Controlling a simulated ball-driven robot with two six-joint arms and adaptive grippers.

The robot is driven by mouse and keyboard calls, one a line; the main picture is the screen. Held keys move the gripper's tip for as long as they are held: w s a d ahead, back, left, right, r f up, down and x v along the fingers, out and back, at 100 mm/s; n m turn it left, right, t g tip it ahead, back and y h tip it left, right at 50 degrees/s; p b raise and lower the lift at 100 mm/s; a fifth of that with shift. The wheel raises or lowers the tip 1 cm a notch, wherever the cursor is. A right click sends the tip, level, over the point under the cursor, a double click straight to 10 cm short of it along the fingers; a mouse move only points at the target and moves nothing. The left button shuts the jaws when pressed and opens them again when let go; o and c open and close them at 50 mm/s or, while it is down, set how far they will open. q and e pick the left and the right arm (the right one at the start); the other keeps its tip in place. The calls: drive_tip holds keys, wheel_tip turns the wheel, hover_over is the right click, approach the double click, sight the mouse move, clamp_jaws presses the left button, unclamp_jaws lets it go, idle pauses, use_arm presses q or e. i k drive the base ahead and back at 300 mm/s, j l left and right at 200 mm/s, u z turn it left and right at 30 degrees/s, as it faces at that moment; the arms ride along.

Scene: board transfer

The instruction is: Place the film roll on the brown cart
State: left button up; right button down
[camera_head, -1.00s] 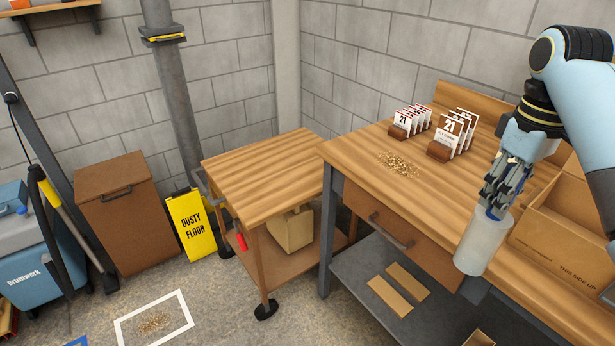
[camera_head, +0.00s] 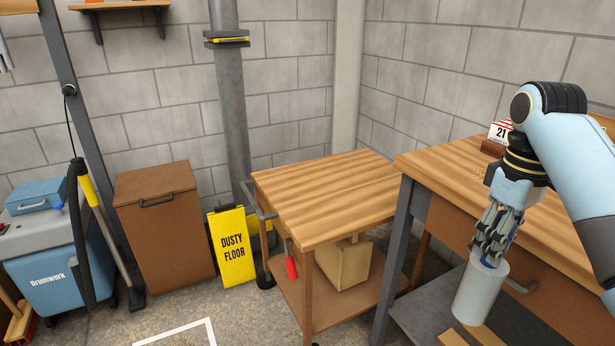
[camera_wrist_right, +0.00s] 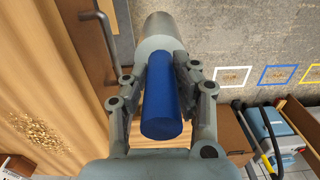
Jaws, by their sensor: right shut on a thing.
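The film roll (camera_head: 481,292) is a pale grey-white cylinder with a blue core. My right gripper (camera_head: 491,252) is shut on its blue core (camera_wrist_right: 164,100), and the roll hangs below the fingers, in front of the workbench in the head view. The pale roll body (camera_wrist_right: 160,32) also shows in the right wrist view. The brown cart (camera_head: 325,197) has a bare wooden top and a lower shelf, and stands left of the workbench, to the left of the roll. My left gripper is in neither current view.
The workbench (camera_head: 440,165) is at right, with calendar cards (camera_head: 500,132) on it. A box (camera_head: 343,262) sits on the cart's lower shelf. A yellow dusty-floor sign (camera_head: 232,247), a brown bin (camera_head: 165,225) and a blue cleaning machine (camera_head: 65,275) stand left of the cart.

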sight(327, 188)
drive_tip(key=i+j+u, duration=0.25)
drive_tip(key=u, duration=0.2)
drive_tip(key=i+j+u, duration=0.2)
drive_tip(key=u, duration=0.3)
drive_tip(key=i+u, duration=0.45)
drive_tip(key=i+j+z, duration=0.1)
drive_tip(key=i, duration=0.25)
drive_tip(key=i+j+z, duration=0.15)
drive_tip(key=i, duration=0.2)
drive_tip(key=i+l+z, duration=0.15)
drive_tip(key=z, duration=0.25)
drive_tip(key=i+z, duration=0.25)
drive_tip(key=z, duration=0.15)
drive_tip(key=i+z, duration=0.25)
drive_tip(key=z, duration=0.2)
drive_tip(key=i+z, duration=0.25)
drive_tip(key=z, duration=0.15)
